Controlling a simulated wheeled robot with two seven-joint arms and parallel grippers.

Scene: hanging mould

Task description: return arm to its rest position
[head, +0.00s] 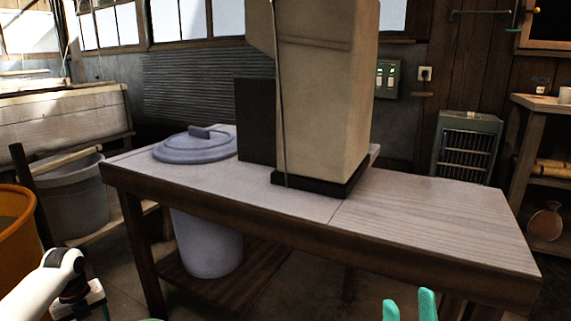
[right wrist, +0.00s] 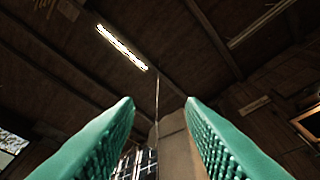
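My right gripper (head: 410,305) shows as two teal fingertips at the bottom edge of the head view, in front of the table's near edge. In the right wrist view its ribbed fingers (right wrist: 160,102) point upward and stand apart with nothing between them. My left arm comes in at the lower left of the head view. Only small teal parts of its gripper (head: 104,311) show at the bottom edge, so its opening is hidden. A tall beige mould (head: 325,110) stands upright on a black base on the table, apart from both grippers. A thin cord runs down its front.
The wooden table (head: 430,225) fills the middle; its right part is bare. A grey-blue lid (head: 195,148) lies at its left. A pale bucket (head: 207,243) stands underneath. An orange tub (head: 15,235) and a grey bin (head: 72,195) stand left. Shelves (head: 540,103) stand right.

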